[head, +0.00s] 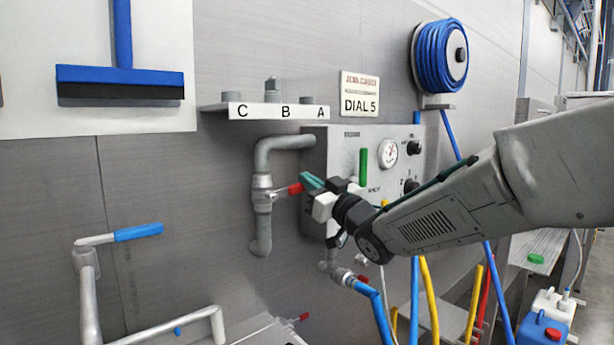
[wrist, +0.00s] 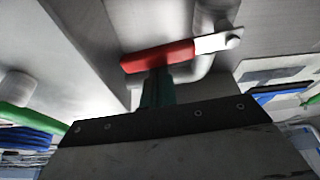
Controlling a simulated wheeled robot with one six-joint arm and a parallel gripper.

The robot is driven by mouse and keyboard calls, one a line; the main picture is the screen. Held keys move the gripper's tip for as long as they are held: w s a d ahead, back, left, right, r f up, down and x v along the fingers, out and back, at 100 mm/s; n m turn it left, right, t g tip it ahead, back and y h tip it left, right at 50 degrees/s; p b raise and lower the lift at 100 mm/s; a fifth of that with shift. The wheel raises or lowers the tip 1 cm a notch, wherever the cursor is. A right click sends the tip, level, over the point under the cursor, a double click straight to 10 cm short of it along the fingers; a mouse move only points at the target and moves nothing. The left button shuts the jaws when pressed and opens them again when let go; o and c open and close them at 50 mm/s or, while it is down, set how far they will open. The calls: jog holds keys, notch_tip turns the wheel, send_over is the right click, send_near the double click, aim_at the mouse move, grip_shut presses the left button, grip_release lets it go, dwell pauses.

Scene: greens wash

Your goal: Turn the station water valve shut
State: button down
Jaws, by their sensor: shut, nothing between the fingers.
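The valve with a red lever (head: 293,188) sits on a grey pipe (head: 263,157) left of the control box; its lever points right, across the upright pipe. In the wrist view the red lever (wrist: 158,57) lies nearly level, with its metal end on the right. My gripper (head: 309,182) has teal fingers and is at the lever's free end. In the wrist view the gripper (wrist: 158,80) shows its fingers together just below the red grip, with nothing between them. I cannot tell whether they touch it.
The control box (head: 345,150) with a gauge and knobs stands close behind my gripper. A shelf marked C, B, A (head: 270,111) is above. A second red-handled valve (head: 345,274) with a blue hose is below. A blue-handled lever (head: 137,233) is at the left.

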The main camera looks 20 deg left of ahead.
jog(key=shift+w+d+f+m+t, duration=0.1)
jog(key=shift+f+m+t, duration=0.35)
jog(key=shift+m, duration=0.75)
jog(key=shift+f+h, duration=0.15)
jog(key=shift+h, duration=0.15)
